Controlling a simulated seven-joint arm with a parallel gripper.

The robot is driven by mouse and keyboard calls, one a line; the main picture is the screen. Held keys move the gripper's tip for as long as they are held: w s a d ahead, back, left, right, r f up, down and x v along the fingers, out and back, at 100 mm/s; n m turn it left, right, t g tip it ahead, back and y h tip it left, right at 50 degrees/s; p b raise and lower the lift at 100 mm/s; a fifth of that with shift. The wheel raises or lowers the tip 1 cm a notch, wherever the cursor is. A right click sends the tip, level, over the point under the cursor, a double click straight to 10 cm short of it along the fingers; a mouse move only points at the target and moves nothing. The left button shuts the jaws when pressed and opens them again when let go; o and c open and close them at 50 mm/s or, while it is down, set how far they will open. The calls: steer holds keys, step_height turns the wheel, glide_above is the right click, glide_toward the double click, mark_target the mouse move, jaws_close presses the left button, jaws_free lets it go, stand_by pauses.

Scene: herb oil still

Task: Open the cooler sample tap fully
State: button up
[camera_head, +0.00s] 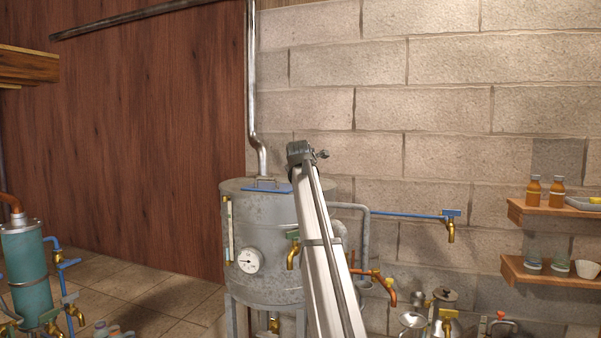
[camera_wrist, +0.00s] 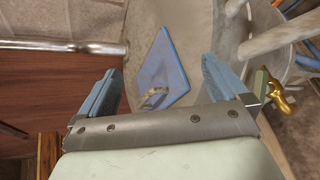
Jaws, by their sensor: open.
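A grey metal drum (camera_head: 265,275) with a dial (camera_head: 250,261) stands in the middle of the head view. A brass tap with a green lever (camera_head: 292,256) is on its front, partly beside my pale arm; a brass tap with a green part (camera_wrist: 270,97) also shows at the right of the wrist view. At the lower left, a teal cylinder (camera_head: 25,268) carries brass taps, one of them here (camera_head: 75,312). I cannot tell which tap is the cooler sample tap. My gripper (camera_wrist: 160,68) is open and empty in the wrist view, its blue fingers apart. I cannot make out its fingers in the head view.
A blue plate (camera_wrist: 168,66) with a small handle shows between my fingers. A blue pipe (camera_head: 405,214) ends in another brass tap (camera_head: 451,229). Shelves (camera_head: 555,208) with bottles are at far right.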

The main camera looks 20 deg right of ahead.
steer(key=n, duration=0.1)
steer(key=s+n+t, duration=0.1)
steer(key=n, duration=0.1)
steer(key=n+t+h, duration=0.1)
steer(key=shift+s+a+r+n, duration=0.1)
steer(key=shift+s+r+n, duration=0.2)
steer(key=shift+n, duration=0.1)
